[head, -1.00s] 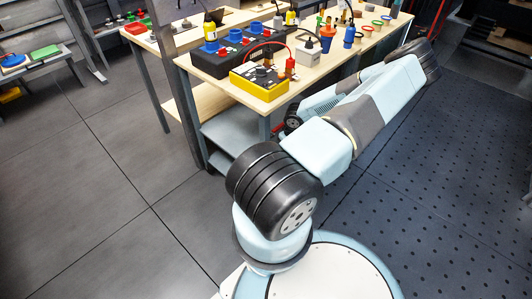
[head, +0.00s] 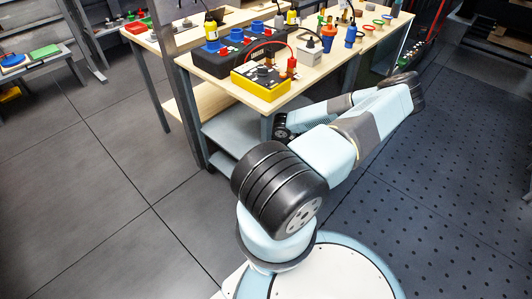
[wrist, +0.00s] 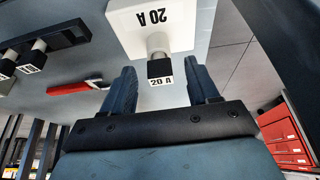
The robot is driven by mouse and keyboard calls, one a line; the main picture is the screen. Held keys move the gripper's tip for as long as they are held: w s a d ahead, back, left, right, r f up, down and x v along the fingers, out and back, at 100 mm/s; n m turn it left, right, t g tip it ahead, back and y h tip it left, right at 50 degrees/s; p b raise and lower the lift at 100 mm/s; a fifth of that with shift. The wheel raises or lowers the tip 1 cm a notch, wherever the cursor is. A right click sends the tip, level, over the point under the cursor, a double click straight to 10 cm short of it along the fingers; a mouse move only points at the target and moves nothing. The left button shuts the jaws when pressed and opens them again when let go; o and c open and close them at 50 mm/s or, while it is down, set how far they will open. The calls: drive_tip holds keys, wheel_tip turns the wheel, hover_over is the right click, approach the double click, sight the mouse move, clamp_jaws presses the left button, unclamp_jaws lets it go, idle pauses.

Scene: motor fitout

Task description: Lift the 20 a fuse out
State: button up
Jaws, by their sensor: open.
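The 20 A fuse (wrist: 160,68) shows in the wrist view as a dark block with a white "20 A" label at its near end. It sits at the near side of a white holder (wrist: 150,26) that is also marked "20 A". My gripper (wrist: 162,80) is open, with one finger on each side of the fuse and a gap between each finger and it. I cannot tell how far the fuse lies beyond the fingertips in depth. In the head view the fuse and my gripper cannot be made out; my arm reaches toward the workbench (head: 205,118).
In the wrist view a dark block with more labelled fuses (wrist: 45,42) is at the upper left, and a red-handled tool (wrist: 75,88) lies below it. Red drawers (wrist: 286,138) stand at the right.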

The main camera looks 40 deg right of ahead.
drive_tip(key=shift+w+f, duration=0.2)
drive_tip(key=shift+f, duration=0.3)
drive_tip(key=c, duration=1)
drive_tip(key=shift+r, duration=0.1)
drive_tip(key=shift+c, duration=0.2)
drive_tip(key=shift+r, duration=0.45)
drive_tip(key=r, duration=0.2)
drive_tip(key=shift+s+r, duration=0.2)
drive_tip(key=shift+r, duration=0.15)
drive_tip(key=s, duration=0.6)
drive_tip(key=s+d, duration=0.1)
drive_tip(key=s, duration=1)
drive_tip(key=shift+s+d+f, duration=0.1)
drive_tip(key=shift+s+d, duration=0.05)
drive_tip(key=shift+s, duration=0.15)
clamp_jaws()
